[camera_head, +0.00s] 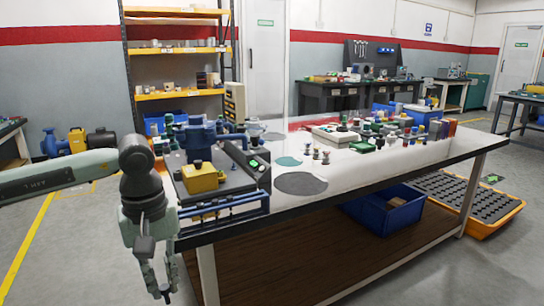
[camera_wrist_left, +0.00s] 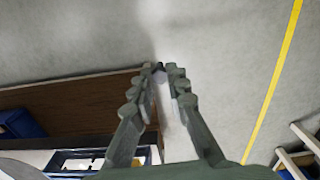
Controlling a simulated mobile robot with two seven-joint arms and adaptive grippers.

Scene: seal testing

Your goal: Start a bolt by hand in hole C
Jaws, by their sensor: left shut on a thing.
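My left gripper (camera_head: 160,288) hangs beside the near left corner of the white-topped table, below the level of its top, pointing down. In the left wrist view its fingers (camera_wrist_left: 160,85) are close together around a small dark piece (camera_wrist_left: 159,67) at the tips. The piece is too small to tell whether it is a bolt. A blue fixture (camera_head: 199,136) stands on the left end of the table, with a yellow block (camera_head: 200,178) in front of it on a grey plate. Hole C cannot be made out. My right gripper is out of view.
The white table top (camera_head: 345,170) has a bare stretch along its front, with dark round mats (camera_head: 300,184). Several small parts stand farther back. A blue bin (camera_head: 388,210) is on the wooden lower shelf (camera_head: 300,258). An orange tray (camera_head: 470,200) lies at the right. The floor left of the gripper is clear.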

